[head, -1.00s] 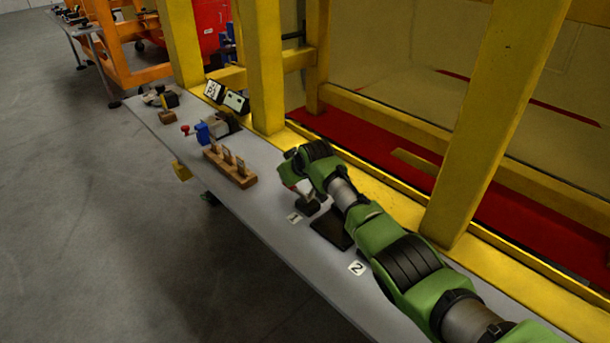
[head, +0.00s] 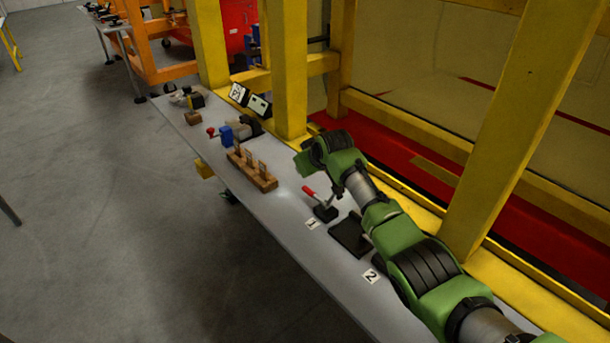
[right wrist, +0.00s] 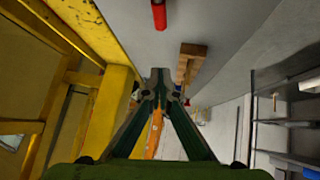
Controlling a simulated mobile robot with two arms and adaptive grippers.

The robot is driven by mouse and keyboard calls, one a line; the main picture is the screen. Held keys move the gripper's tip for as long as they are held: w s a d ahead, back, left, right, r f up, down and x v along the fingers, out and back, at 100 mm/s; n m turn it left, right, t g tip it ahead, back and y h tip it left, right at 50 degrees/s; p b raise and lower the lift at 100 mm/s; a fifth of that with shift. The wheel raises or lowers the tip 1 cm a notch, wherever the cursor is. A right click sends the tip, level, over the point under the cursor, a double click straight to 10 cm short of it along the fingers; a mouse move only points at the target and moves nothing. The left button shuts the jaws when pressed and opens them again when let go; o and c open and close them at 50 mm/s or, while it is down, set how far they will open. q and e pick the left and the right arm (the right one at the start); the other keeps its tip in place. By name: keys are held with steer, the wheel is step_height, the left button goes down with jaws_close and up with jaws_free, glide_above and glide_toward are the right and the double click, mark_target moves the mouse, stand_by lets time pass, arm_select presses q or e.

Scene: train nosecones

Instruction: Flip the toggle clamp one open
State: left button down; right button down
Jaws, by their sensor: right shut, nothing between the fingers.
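Toggle clamp one (head: 326,212) stands on the grey bench behind the label "1" (head: 311,224). Its red-tipped handle (head: 309,191) slants up to the left from the black base. My right arm reaches in from the lower right, with its wrist above and behind the clamp; the fingers are not clear in the head view. In the right wrist view my right gripper (right wrist: 160,82) has its fingertips together and empty. The red handle also shows there at the top edge (right wrist: 159,14), apart from the fingertips. My left gripper is not in view.
A second dark clamp base (head: 350,238) sits by the label "2" (head: 370,276), partly behind my arm. A wooden block with upright pieces (head: 252,170) and a blue device (head: 226,136) stand further along the bench. Yellow posts (head: 490,130) rise along the back.

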step_height(320, 180, up, 7)
steer(key=a+b, duration=0.1)
steer(key=b, duration=0.1)
steer(key=shift+s+r, duration=0.2)
steer(key=shift+s, duration=0.2)
steer(key=shift+f, duration=0.15)
